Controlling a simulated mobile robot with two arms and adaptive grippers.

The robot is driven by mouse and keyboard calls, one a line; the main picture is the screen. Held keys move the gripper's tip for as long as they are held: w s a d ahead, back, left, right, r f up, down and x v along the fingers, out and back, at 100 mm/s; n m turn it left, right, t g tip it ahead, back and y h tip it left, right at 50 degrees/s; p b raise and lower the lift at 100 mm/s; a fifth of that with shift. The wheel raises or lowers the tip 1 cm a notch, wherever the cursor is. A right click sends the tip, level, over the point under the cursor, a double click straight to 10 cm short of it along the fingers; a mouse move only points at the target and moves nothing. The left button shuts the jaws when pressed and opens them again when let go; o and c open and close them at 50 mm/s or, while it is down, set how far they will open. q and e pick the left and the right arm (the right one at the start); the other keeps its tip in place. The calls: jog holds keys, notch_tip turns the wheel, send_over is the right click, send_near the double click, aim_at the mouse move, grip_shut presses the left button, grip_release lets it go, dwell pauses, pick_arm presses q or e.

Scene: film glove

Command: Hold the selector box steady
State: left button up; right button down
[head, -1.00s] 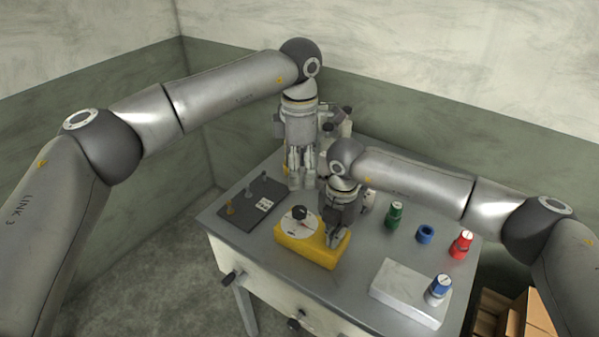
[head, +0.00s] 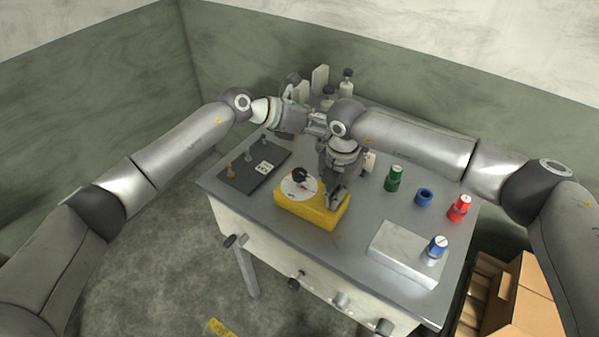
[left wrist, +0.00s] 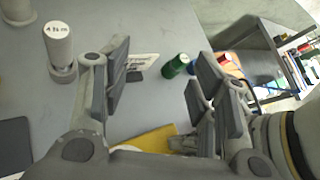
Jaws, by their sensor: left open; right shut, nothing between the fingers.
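The yellow selector box (head: 293,212) sits on the table near its front left, with a white dial and a black knob (head: 299,175) on top. My right gripper (head: 333,200) is shut and empty, pointing down at the box's right end; I cannot tell if it touches. My left gripper (head: 320,123) is behind the box, level, pointing right, close to my right wrist. In the left wrist view its fingers (left wrist: 160,75) are spread with nothing gripped; part of the yellow box (left wrist: 150,139) shows below, partly hidden.
A dark panel (head: 238,179) with small levers lies left of the box. Green (head: 394,179), blue (head: 425,197) and red (head: 459,208) items stand on the right. White bottles (head: 346,85) stand at the back.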

pick_arm(q)
jog(key=s+a+f+n+t+y, duration=0.1)
jog(key=s+a+n+t, duration=0.25)
jog(key=a+t, duration=0.35)
jog(key=s+a+f+n+t+y, duration=0.1)
jog(key=s+a+n+t+y, duration=0.2)
jog(key=a+t, duration=0.4)
jog(key=m+g+h, duration=0.3)
jog(key=m+g, duration=0.1)
send_near(295, 178)
jog(key=x, duration=1.1)
jog(key=shift+w+d, duration=0.15)
jog(key=shift+w, duration=0.2)
jog(key=shift+c, duration=0.2)
jog(key=c, duration=1)
